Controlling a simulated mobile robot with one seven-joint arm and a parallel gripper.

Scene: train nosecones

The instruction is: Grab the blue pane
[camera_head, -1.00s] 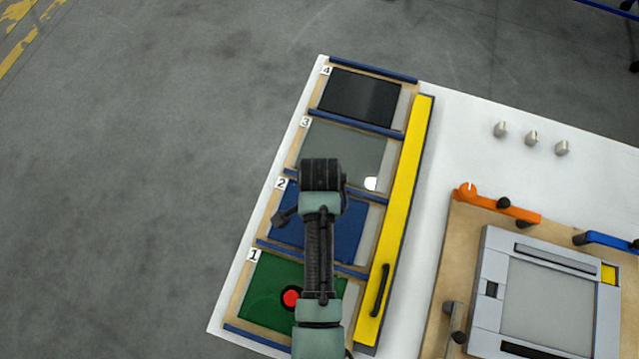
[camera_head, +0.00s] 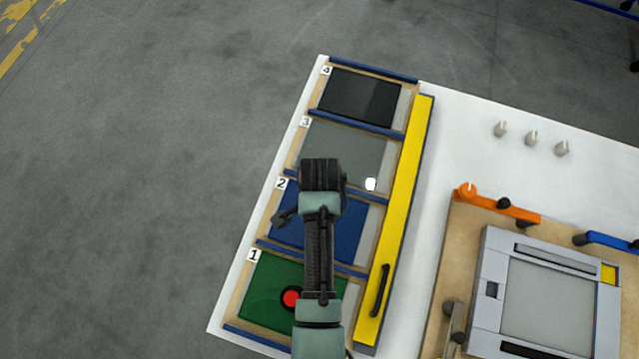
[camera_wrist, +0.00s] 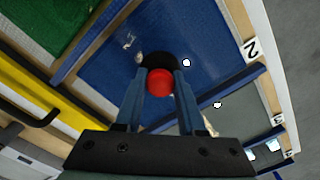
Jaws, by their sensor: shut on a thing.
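The blue pane (camera_head: 345,232) lies flat in the slot labelled 2, partly hidden by my arm in the head view. In the wrist view the blue pane (camera_wrist: 205,40) fills the upper middle. A red round knob (camera_wrist: 160,82) on a black base stands on it. My gripper (camera_wrist: 160,88) has its two fingers on either side of the red knob, shut on it. In the head view my arm covers the knob and hides the fingertips.
A green pane (camera_head: 265,290) with a red knob lies in slot 1, a grey pane (camera_head: 345,150) in slot 3 and a black pane (camera_head: 360,97) in slot 4. Blue rails separate the slots. A yellow bar (camera_head: 402,200) with a black handle runs along the right side.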

